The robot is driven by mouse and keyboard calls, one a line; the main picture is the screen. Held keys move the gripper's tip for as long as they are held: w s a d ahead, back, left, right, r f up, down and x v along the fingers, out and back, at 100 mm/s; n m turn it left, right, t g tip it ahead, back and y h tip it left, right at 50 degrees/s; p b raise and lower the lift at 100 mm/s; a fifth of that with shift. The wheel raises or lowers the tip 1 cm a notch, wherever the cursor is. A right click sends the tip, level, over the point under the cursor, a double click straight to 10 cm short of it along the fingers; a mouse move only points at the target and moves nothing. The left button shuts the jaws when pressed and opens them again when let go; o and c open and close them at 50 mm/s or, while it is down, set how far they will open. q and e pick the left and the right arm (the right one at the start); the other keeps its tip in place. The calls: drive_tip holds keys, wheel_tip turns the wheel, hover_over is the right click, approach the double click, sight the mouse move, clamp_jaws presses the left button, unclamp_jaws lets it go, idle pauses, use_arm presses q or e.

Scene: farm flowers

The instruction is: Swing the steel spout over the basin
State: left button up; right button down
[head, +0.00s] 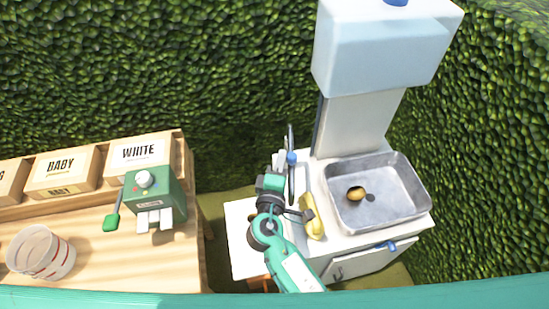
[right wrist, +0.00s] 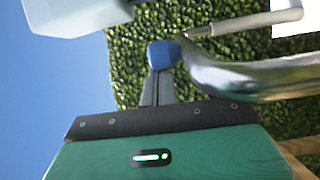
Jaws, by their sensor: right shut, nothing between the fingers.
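The steel spout (head: 290,182) stands as a thin, shiny upright strip to the left of the basin (head: 331,189), not over it. In the right wrist view the spout (right wrist: 255,78) is a thick, curved silver tube on the right. My right gripper (head: 291,158) is shut and empty, with its blue tips at the spout. In the right wrist view its closed tips (right wrist: 163,55) are close beside the tube; I cannot tell whether they touch. The grey metal basin holds a small brownish-yellow object (head: 356,194). My left gripper is not in view.
A yellow object (head: 313,225) lies on the white counter (head: 242,250) between my arm and the basin. A white tank (head: 385,55) rises behind the basin. At left, a wooden table (head: 110,265) bears a green device (head: 160,195), a clear container (head: 40,252) and labelled boxes (head: 62,172). Hedges enclose the place.

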drive_tip(key=w+d+n+g+y, duration=0.1)
drive_tip(key=w+d+n+y, duration=0.1)
drive_tip(key=d+y, duration=0.3)
drive_tip(key=w+d+n+g+y, duration=0.1)
drive_tip(key=w+d+n+y, duration=0.1)
drive_tip(key=d+n+y, duration=0.2)
drive_tip(key=w+d+n+g+y+p, duration=0.1)
drive_tip(key=w+d+n+y, duration=0.1)
drive_tip(key=d+n+y, duration=0.2)
drive_tip(key=d+y, duration=0.2)
drive_tip(key=d, duration=0.2)
drive_tip(key=shift+w+r, duration=0.15)
drive_tip(key=shift+w, duration=0.2)
